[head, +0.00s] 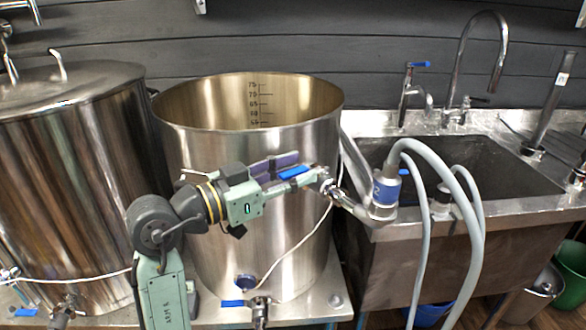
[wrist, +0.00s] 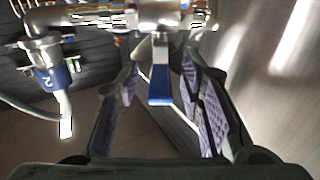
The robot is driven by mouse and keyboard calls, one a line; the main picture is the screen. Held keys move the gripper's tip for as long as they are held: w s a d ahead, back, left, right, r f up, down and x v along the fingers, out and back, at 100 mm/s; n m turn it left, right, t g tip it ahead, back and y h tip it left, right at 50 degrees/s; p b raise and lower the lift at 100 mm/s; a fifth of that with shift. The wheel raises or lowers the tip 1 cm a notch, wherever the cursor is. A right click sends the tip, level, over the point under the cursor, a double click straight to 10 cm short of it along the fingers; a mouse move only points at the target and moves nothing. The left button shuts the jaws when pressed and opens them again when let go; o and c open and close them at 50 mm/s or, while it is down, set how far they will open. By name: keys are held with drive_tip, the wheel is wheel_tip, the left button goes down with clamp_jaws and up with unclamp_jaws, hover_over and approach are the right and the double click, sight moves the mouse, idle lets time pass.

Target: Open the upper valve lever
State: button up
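The upper valve lever (head: 294,172) has a blue handle and sits on a steel valve (head: 325,180) at the right side of the open kettle. My gripper (head: 292,171) reaches in from the left with its fingers around the blue handle. In the wrist view the lever (wrist: 160,90) points toward me, between the two purple-padded fingers of my gripper (wrist: 163,72). Gaps show on both sides of the handle, so the fingers are open and appear not to touch it. The far part of the valve is partly hidden by the lever.
The open kettle (head: 250,225) stands close behind my arm. A lower valve with a blue lever (head: 232,303) is below. A pipe with a blue-banded fitting (head: 386,190) and grey hoses (head: 470,230) are to the right, before the sink (head: 470,165). A lidded kettle (head: 65,190) is left.

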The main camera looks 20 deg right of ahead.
drive_tip(key=shift+c, duration=0.4)
clamp_jaws()
idle(0.5)
